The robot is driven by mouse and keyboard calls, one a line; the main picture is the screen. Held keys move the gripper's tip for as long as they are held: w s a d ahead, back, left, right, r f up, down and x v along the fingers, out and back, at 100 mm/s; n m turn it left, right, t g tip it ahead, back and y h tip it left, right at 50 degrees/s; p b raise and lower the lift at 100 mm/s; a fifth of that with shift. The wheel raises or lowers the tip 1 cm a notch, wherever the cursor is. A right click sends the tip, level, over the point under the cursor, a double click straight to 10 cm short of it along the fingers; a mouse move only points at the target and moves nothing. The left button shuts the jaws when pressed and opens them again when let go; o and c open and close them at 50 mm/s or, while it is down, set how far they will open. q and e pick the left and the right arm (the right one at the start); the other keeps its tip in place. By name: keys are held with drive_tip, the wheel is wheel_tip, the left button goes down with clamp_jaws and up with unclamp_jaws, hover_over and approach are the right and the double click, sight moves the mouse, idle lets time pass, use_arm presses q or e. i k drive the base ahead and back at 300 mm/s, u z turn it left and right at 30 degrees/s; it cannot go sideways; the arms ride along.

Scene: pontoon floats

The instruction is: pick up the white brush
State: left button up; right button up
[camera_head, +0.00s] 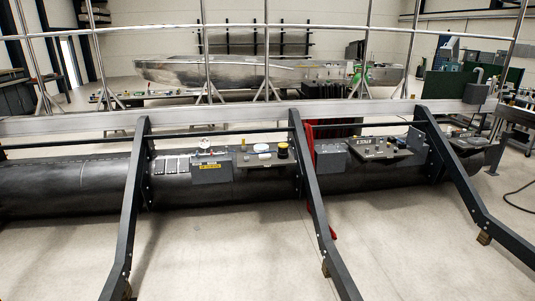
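I cannot make out the white brush with certainty; the items on the pontoon are too small to tell. A whitish object (205,143) sits at a grey box (211,168) with a yellow label, on top of the long black pontoon float (80,190). A small pale item (265,156) lies on a dark shelf (255,164) to the right of that box. Neither of my grippers is in view.
A yellow-and-black round item (283,150) stands on the same shelf. A second shelf (385,150) with several small items is further right. Dark slanted struts (133,215) cross in front of the float. The floor (220,255) between the struts is clear.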

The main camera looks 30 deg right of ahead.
sight(262, 156)
drive_tip(key=z, duration=0.35)
drive_tip(key=i, duration=2)
drive_tip(key=z, duration=0.65)
drive_tip(key=i, duration=1.05)
drive_tip(key=z, duration=0.15)
